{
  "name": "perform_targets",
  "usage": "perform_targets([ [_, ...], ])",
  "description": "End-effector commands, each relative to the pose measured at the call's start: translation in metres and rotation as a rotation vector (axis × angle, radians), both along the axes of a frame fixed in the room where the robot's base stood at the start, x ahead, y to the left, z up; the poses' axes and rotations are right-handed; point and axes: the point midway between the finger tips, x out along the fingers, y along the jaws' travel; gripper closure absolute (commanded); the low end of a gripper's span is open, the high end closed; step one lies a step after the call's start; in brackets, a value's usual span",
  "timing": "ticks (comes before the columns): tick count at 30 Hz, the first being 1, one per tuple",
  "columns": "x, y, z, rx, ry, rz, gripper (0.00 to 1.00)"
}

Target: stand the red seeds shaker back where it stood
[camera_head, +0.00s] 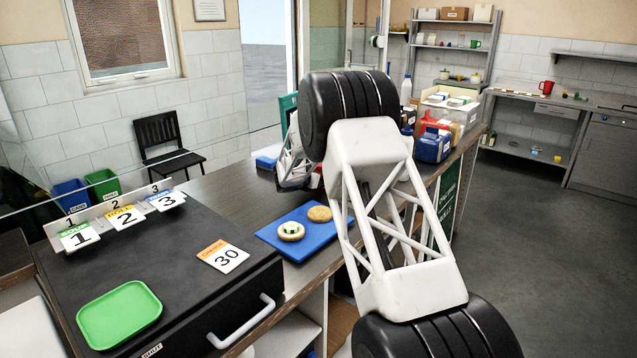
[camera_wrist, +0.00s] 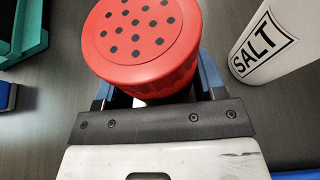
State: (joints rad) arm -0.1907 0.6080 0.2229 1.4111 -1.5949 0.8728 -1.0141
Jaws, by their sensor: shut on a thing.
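The red seeds shaker (camera_wrist: 140,40), with a round red lid full of dark holes, fills the top middle of the wrist view. My gripper (camera_wrist: 155,92) is shut on it, with a blue finger on either side. The shaker's lower part is hidden, so I cannot tell whether its base touches the counter. In the head view my arm hides most of the gripper (camera_head: 296,170) and the shaker, over the far part of the dark counter (camera_head: 225,190).
A white SALT shaker (camera_wrist: 272,40) stands close on the right in the wrist view. A green holder (camera_wrist: 22,40) is at the left. In the head view, a blue board (camera_head: 300,248) with two round bread pieces lies nearer. A white crate (camera_head: 462,115) stands behind my arm.

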Motion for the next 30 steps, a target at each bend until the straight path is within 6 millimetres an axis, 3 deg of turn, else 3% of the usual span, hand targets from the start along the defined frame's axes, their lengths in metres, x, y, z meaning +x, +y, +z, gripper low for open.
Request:
perform_targets([
  [17, 0.0000, 0.0000, -0.0117, 0.001, -0.001, 0.000, 0.62],
  [18, 0.0000, 0.0000, -0.0119, 0.001, -0.001, 0.000, 0.33],
  [22, 0.0000, 0.0000, -0.0119, 0.001, -0.001, 0.000, 0.13],
  [30, 0.0000, 0.0000, -0.0118, 0.001, -0.001, 0.000, 0.11],
])
